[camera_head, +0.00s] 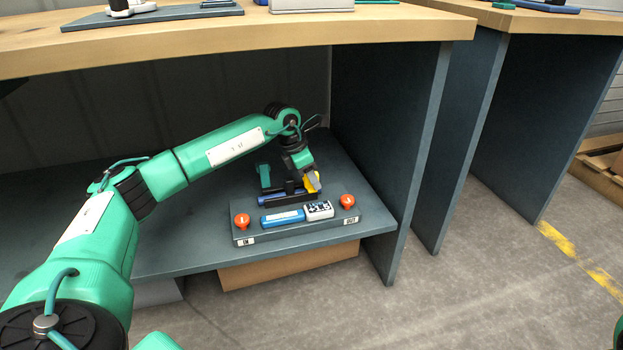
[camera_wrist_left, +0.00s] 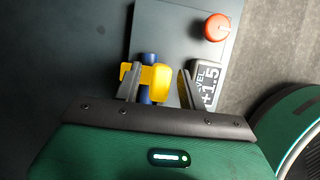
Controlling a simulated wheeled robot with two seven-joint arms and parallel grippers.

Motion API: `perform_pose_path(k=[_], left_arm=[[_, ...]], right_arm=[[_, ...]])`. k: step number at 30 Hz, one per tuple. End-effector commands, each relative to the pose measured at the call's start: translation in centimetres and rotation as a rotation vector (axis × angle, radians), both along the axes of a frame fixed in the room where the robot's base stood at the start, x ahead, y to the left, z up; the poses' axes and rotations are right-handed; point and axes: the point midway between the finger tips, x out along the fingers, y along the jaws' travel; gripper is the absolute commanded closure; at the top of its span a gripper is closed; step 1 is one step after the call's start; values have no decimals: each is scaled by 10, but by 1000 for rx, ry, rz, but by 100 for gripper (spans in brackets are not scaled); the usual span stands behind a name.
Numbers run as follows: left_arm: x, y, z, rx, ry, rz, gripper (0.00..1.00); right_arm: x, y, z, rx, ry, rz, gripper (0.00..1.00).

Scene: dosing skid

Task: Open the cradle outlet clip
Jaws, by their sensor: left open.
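The yellow clip (camera_head: 313,182) sits at the right, OUT-labelled end of the cradle (camera_head: 268,190), over a blue cylinder (camera_head: 275,198). In the left wrist view the yellow clip (camera_wrist_left: 156,78) lies between the fingers of my left gripper (camera_wrist_left: 160,70), with the blue cylinder (camera_wrist_left: 148,58) passing under it. The fingers are apart; the left one is close to or touching the clip, and a gap shows at the right one. In the head view my left gripper (camera_head: 308,178) reaches down at the clip and partly hides it. My right gripper is not in view.
The cradle stands on a grey plate (camera_head: 300,232) on the lower shelf. Red knobs (camera_head: 242,221) and (camera_head: 347,201) stand near its front corners, with a blue level meter (camera_head: 283,218) between them. A green upright piece (camera_head: 262,173) is at the cradle's left. The tabletop (camera_head: 250,28) overhangs; a side panel (camera_head: 385,130) stands right.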

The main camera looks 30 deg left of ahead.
Motion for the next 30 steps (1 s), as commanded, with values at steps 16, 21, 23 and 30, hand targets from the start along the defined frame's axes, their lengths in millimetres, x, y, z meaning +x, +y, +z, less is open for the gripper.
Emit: perform_pose_path(k=[16, 21, 23, 30], left_arm=[[0, 0, 0, 0, 0, 0, 100], [0, 0, 3, -9, 8, -1, 100], [0, -1, 4, -17, 15, -1, 100], [-1, -3, 13, -91, 77, 0, 100]], right_arm=[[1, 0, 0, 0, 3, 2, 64], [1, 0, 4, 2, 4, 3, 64], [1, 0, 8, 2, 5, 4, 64], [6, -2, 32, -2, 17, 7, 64]])
